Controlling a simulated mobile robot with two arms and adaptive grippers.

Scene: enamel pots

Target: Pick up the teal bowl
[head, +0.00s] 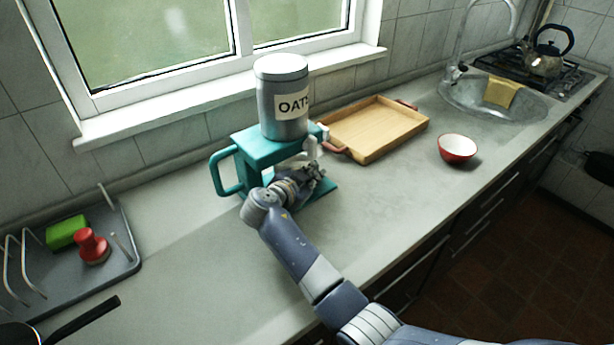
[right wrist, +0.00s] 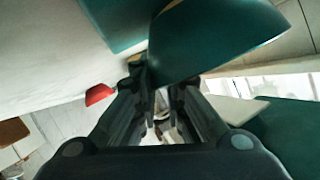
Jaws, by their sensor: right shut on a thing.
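The teal bowl (right wrist: 215,40) shows large and close in the right wrist view, its curved side right at my fingertips. My right gripper (right wrist: 154,88) is shut on its edge. In the head view my right gripper (head: 314,172) reaches into the open front of a teal stand (head: 258,150) with a side handle. There the bowl cannot be made out behind my wrist and gripper. I cannot tell whether the bowl touches the stand's base. My left gripper is not in view.
A grey OATS canister (head: 283,100) stands on top of the stand, above my gripper. A wooden tray (head: 375,128) and a red-and-white bowl (head: 458,149) are to the right. A grey dish rack (head: 105,270) is at the left.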

